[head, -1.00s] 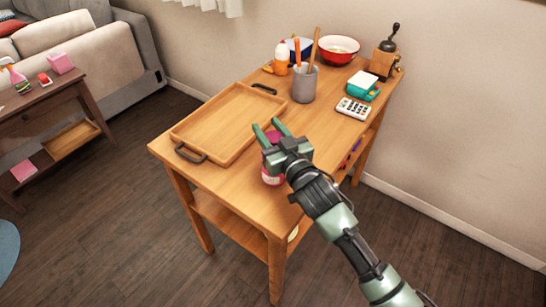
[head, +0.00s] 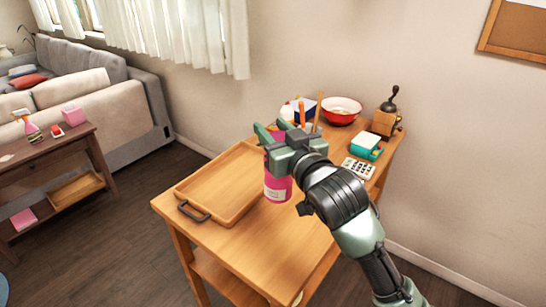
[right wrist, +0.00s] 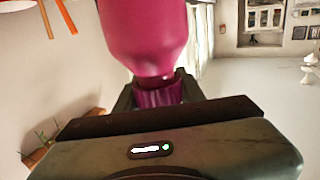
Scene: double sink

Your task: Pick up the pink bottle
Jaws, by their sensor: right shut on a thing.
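The pink bottle (head: 277,187) is upright in the head view, with a pale label on its side. My right gripper (head: 272,135) is shut on its upper part and holds it above the wooden table (head: 240,240). In the right wrist view the bottle (right wrist: 145,35) fills the upper middle, with its neck between the fingers. The gripper hides the bottle's top in the head view. My left gripper is not in view.
A wooden tray (head: 218,188) with dark handles lies left of the bottle. A red bowl (head: 341,109), a coffee grinder (head: 386,121), a teal box (head: 366,147) and a calculator (head: 358,167) stand farther back. The table's front is clear.

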